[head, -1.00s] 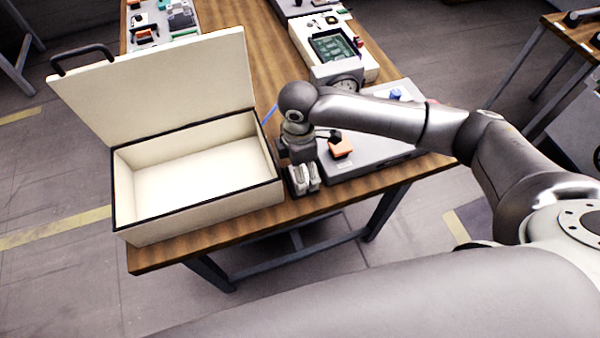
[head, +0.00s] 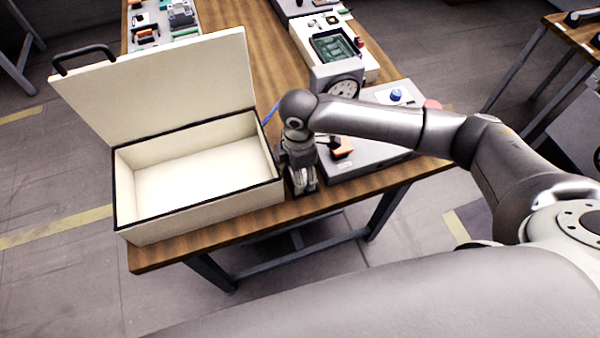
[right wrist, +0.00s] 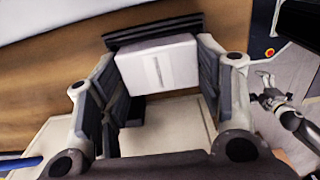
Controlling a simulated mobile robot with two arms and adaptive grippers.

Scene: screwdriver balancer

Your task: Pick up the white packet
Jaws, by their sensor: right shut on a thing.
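The white packet (right wrist: 158,68) is a small pale block with a grey mark on its face. In the right wrist view it sits between the two fingers of my right gripper (right wrist: 157,85), which is shut on it. In the head view my right gripper (head: 304,188) points down at the table's front edge, between the open case and a grey device. The packet is mostly hidden by the gripper there.
An open cream case (head: 240,205) with a raised lid stands close on the left. A grey device (head: 370,158) with an orange-and-black part (head: 342,147) is close on the right. A gauge (head: 342,88) and circuit-board unit (head: 340,45) stand behind on the wooden table (head: 165,258).

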